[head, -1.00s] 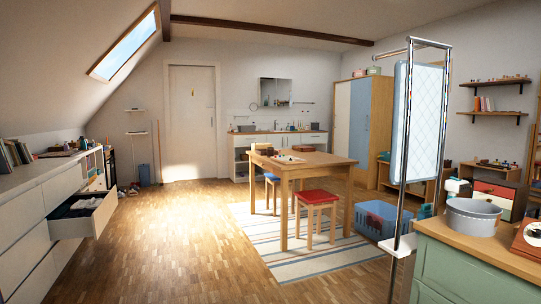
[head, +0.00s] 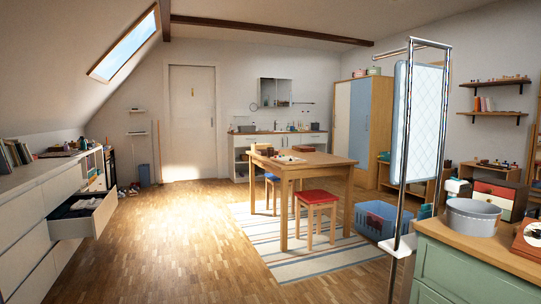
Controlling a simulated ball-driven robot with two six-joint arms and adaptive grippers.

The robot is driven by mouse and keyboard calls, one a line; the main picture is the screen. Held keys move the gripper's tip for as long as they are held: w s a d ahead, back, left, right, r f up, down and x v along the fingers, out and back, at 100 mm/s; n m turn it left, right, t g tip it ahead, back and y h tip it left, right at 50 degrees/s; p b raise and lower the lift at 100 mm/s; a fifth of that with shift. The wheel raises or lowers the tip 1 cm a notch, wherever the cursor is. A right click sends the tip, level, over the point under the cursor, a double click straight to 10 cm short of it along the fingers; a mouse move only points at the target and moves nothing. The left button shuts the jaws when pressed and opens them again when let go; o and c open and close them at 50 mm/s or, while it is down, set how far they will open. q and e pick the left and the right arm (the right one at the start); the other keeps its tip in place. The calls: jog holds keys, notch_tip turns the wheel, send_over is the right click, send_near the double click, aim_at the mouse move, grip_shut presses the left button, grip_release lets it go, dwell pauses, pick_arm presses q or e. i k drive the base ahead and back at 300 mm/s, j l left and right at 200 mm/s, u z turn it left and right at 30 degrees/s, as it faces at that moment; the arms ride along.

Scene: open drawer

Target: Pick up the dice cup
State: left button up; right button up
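I cannot make out a dice cup for certain. A wooden table (head: 323,162) stands in the middle of the room. Small items, among them a light flat piece (head: 290,159) and dark brown shapes, lie on its left part, too small to tell apart. Neither of my grippers shows in the head view.
An open drawer (head: 84,222) juts out at the left. A red-topped stool (head: 318,198) and a blue chair stand at the table, a blue crate (head: 372,222) right of it. A metal stand (head: 405,190) and green cabinet (head: 465,280) fill the right. The left-centre floor is clear.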

aim_at(269, 151)
jog(key=i+u, duration=0.25)
jog(key=i, duration=0.3)
jog(key=i+u, duration=0.45)
jog(key=i, duration=4.55)
jog(key=i+z, duration=0.25)
jog(key=i, duration=0.25)
jog(key=i+j+z, duration=0.25)
jog(key=i, duration=0.25)
jog(key=i+j+z, duration=0.25)
jog(key=i, duration=0.25)
